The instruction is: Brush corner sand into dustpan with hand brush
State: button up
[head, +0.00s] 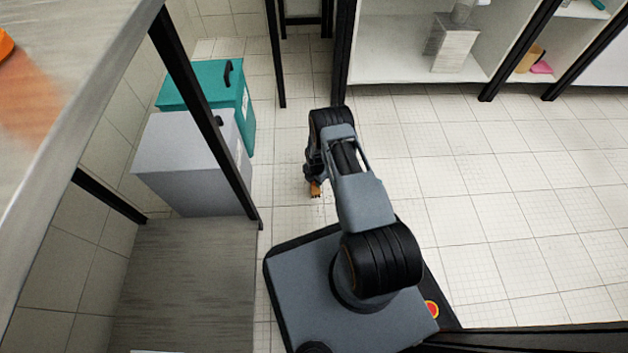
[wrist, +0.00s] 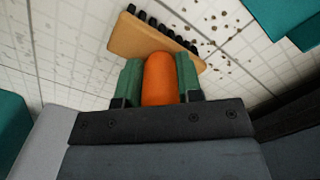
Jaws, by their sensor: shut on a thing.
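My gripper (wrist: 160,72) has green fingers shut on the orange handle of the hand brush (wrist: 148,38). The brush has a tan wooden head with black bristles along its edge, tilted across the wrist view. Dark sand grains (wrist: 217,28) lie scattered on the white floor tiles beside the bristles, up and to the right. A flat teal piece (wrist: 285,18) is at the upper right of the wrist view; it may be the dustpan, but only part shows. In the head view the brush (head: 315,189) is a small orange-brown patch below my wrist, low near the floor; no dustpan can be made out there.
A grey bin (head: 190,160) and a teal bin (head: 235,95) stand at the left behind a black post (head: 205,115). White shelving (head: 400,50) on black posts stands at the back. Open tiled floor (head: 520,200) lies to the right. A worktop edge (head: 90,90) fills the upper left.

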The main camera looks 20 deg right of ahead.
jog(key=shift+s+d, duration=0.3)
jog(key=shift+d, duration=0.6)
jog(key=shift+s+d, duration=0.25)
jog(key=shift+d, duration=0.6)
jog(key=shift+s+d, duration=0.3)
jog(key=shift+d, duration=0.6)
notch_tip(320, 180, up, 3)
jog(key=shift+f+p, duration=0.1)
jog(key=shift+p, duration=0.9)
jog(key=w+a, duration=0.1)
jog(key=a, duration=0.3)
jog(key=w+a+b, duration=0.1)
jog(key=a, duration=0.2)
jog(key=w+a+b, duration=0.1)
jog(key=a, duration=0.3)
jog(key=shift+w+a+f, duration=0.25)
jog(key=shift+w+a, duration=0.1)
jog(key=shift+w, duration=0.05)
jog(key=shift+f, duration=0.25)
jog(key=shift+f, duration=0.9)
